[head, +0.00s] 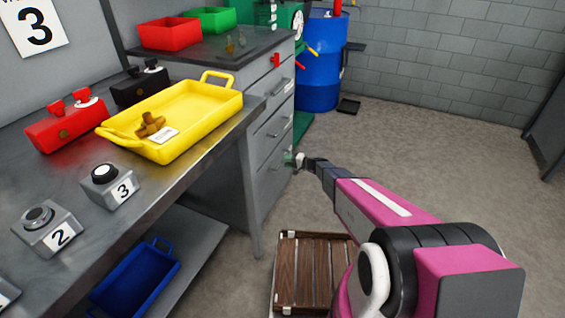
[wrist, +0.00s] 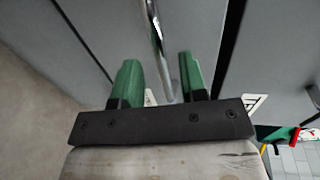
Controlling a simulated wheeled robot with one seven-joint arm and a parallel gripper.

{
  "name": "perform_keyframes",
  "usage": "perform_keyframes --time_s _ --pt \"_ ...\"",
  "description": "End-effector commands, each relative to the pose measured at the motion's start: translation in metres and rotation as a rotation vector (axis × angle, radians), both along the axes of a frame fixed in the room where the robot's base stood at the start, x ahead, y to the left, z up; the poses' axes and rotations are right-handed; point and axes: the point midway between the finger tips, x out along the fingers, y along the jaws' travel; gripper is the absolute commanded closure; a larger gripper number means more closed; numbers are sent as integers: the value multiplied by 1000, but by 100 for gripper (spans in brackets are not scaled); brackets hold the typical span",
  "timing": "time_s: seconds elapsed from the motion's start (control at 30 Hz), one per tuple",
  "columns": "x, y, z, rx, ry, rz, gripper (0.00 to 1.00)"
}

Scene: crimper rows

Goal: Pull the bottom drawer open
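The grey drawer cabinet (head: 222,115) stands left of centre in the head view, with drawers stacked on its right-facing front. The bottom drawer (head: 269,185) looks flush with the front. My gripper (head: 291,159) is at the bottom drawer's front, by its handle, which my gripper largely hides there. In the wrist view my gripper (wrist: 159,75) has its two green fingers apart. The metal bar handle (wrist: 158,42) runs between them, with a gap on each side. I cannot tell how deep the handle sits between the fingertips.
A grey workbench (head: 178,190) with a yellow tray (head: 200,103) stands at left. A wooden slatted pallet (head: 312,262) lies on the floor below my arm. A blue barrel (head: 318,70) stands behind the cabinet. The floor (head: 440,150) to the right is clear.

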Motion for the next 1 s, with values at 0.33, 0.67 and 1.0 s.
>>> perform_keyframes --time_s 0.33,0.67,1.0 --pt "11 30 -6 0 0 0 61" --pt "11 31 -6 0 0 0 74" --pt "10 28 -6 0 0 0 100"
